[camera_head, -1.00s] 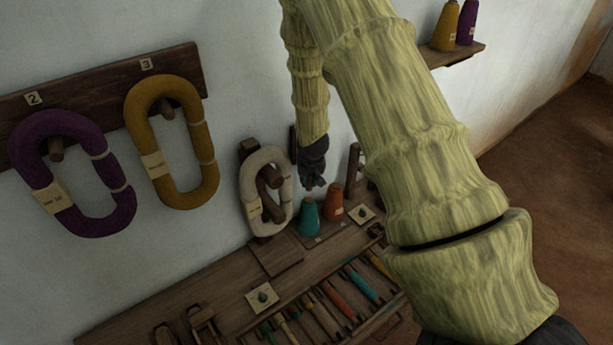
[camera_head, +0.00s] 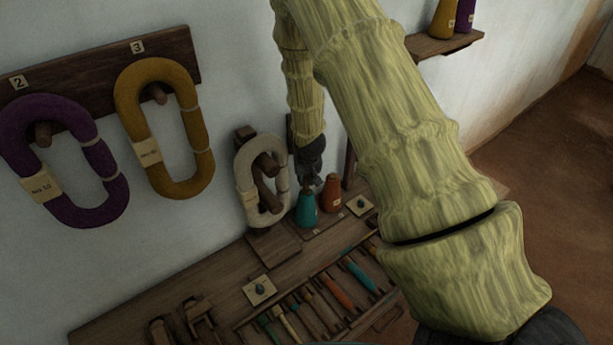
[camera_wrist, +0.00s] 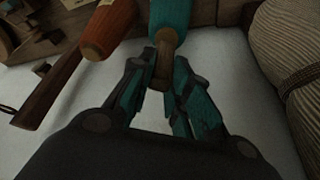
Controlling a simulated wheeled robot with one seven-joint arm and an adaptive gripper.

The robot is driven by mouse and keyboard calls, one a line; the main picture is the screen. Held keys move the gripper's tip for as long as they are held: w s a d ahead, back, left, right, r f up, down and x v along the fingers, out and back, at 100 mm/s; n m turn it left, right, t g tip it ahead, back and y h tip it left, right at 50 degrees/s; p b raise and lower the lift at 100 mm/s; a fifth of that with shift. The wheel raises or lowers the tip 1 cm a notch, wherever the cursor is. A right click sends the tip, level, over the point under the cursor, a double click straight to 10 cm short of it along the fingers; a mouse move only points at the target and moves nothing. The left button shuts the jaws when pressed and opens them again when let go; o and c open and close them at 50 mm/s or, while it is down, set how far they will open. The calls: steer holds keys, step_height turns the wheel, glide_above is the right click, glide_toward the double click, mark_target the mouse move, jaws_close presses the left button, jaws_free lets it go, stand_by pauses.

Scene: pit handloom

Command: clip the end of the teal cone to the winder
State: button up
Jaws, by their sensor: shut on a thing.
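The teal cone (camera_head: 306,211) stands on the wooden bench by the wall. My gripper (camera_head: 311,180) reaches down from above to the cone's top. In the wrist view, my gripper (camera_wrist: 162,80) is shut on the narrow brown tip of the teal cone (camera_wrist: 170,18), one finger on each side. A loose yarn end cannot be made out. I cannot tell for sure which wooden part is the winder. A dark upright post (camera_head: 350,165) stands behind the cones, partly hidden by my arm.
An orange cone (camera_head: 330,193) stands close right of the teal one; it also shows in the wrist view (camera_wrist: 108,28). A white skein (camera_head: 247,180) hangs close left. A tool rack (camera_head: 290,322) lies in front. Purple (camera_head: 100,157) and mustard (camera_head: 127,100) skeins hang left.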

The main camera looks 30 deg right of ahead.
stand_by(0.3)
steer(key=shift+r+p, duration=1.6)
steer(key=shift+r, duration=0.9)
steer(key=shift+s+f, duration=0.1)
